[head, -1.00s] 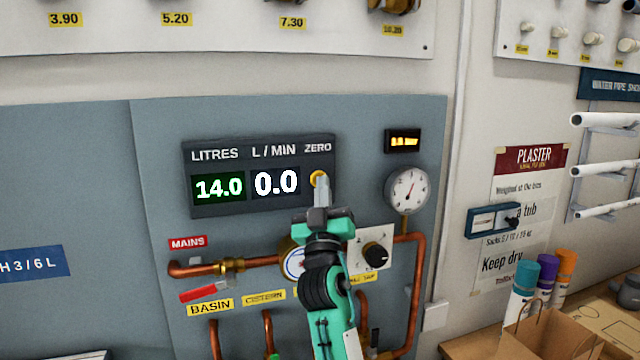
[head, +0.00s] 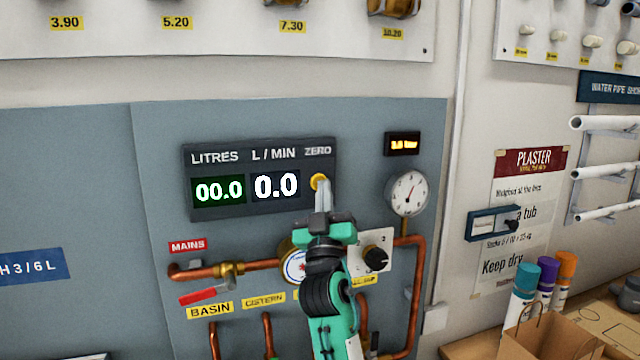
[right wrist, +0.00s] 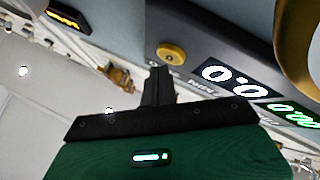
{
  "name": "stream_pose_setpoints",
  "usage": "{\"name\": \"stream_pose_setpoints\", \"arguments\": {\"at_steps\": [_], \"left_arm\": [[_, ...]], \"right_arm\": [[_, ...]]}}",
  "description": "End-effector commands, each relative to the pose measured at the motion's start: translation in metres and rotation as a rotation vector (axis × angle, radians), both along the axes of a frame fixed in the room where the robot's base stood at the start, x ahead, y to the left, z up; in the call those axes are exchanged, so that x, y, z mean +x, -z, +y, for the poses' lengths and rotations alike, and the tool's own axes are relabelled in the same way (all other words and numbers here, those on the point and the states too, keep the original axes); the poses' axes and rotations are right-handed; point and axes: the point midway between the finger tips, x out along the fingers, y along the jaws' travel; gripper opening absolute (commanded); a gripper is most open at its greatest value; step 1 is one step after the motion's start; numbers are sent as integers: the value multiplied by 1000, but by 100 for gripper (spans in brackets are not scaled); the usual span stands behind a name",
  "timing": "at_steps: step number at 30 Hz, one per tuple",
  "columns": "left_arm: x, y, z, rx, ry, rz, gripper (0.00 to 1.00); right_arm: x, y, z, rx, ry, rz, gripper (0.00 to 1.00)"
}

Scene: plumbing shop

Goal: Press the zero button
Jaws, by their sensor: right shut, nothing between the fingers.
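The yellow zero button (head: 319,182) is on the right end of the dark meter panel (head: 232,209), under the word ZERO. The litres display (head: 219,191) reads 00.0 and the flow display (head: 276,186) reads 0.0. My right gripper (head: 323,186) is shut and empty, its fingertips at the button's lower right in the head view. In the right wrist view the button (right wrist: 171,53) shows whole, just beyond the fingertips (right wrist: 158,70), with a small gap in the picture. I cannot tell whether they touch. My left gripper is not in view.
Below the meter are copper pipes (head: 255,265), a red mains lever (head: 204,294) and a black knob (head: 377,256). A pressure gauge (head: 408,193) and small amber display (head: 403,144) are to the right. A paper bag (head: 550,335) stands at the lower right.

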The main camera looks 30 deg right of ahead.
Motion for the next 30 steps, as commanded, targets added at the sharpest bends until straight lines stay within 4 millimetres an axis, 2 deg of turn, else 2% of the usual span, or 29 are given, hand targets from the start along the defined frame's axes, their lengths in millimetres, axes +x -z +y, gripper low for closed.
{"name": "stream_pose_setpoints", "arguments": {"at_steps": [8,22,30], "left_arm": [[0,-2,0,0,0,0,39],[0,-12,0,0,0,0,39],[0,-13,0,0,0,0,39]], "right_arm": [[-4,0,1,0,0,0,0],[-48,0,12,0,0,0,0],[-59,0,14,1,-1,0,0]]}}
